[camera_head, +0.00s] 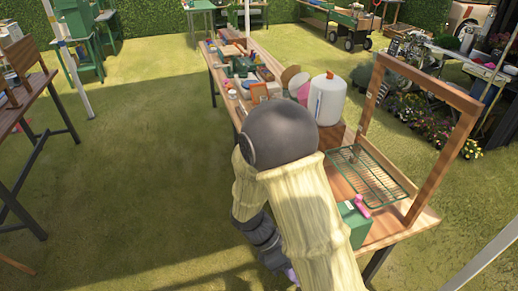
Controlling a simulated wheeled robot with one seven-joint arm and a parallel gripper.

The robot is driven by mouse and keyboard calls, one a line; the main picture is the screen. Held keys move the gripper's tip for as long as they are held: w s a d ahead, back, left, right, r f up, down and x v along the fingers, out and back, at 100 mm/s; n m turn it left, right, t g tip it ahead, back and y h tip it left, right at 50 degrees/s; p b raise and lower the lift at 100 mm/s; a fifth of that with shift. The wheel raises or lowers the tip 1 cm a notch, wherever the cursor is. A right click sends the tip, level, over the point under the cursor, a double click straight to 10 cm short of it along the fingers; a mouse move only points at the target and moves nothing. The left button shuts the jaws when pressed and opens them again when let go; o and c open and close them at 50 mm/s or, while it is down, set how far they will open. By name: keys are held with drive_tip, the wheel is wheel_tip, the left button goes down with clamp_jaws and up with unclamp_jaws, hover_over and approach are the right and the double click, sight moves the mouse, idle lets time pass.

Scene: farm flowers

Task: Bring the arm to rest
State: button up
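My arm (312,215) rises from the bottom middle of the head view in a ribbed pale yellow sleeve. It bends at a large dark grey rounded joint (282,135). From there a second sleeved part folds back down on the left to dark grey links (266,240) near the bottom edge. My gripper's fingers do not show; that end is hidden behind the arm or below the frame. I cannot tell whether it holds anything.
A long wooden workbench (345,190) stands right beside my arm, with a white jug (327,98), a green wire rack (370,178), a green box (357,224) and a tall wooden frame (447,150). Open grass (130,170) lies left. Another table (30,103) stands far left.

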drive_tip(key=w+d+r+m+t+y, duration=0.1)
drive_tip(key=d+r+m+t+y, duration=0.2)
drive_tip(key=m, duration=0.6)
drive_tip(key=w+d+r+m+t+y, duration=0.1)
drive_tip(key=d+r+m+t+y, duration=0.2)
drive_tip(key=r+m, duration=0.4)
drive_tip(key=m+y, duration=0.1)
drive_tip(key=m, duration=0.2)
drive_tip(key=shift+w+d+r+m+t, duration=0.15)
drive_tip(key=shift+d+r+m+t, duration=0.05)
drive_tip(key=shift+r+m+t, duration=0.15)
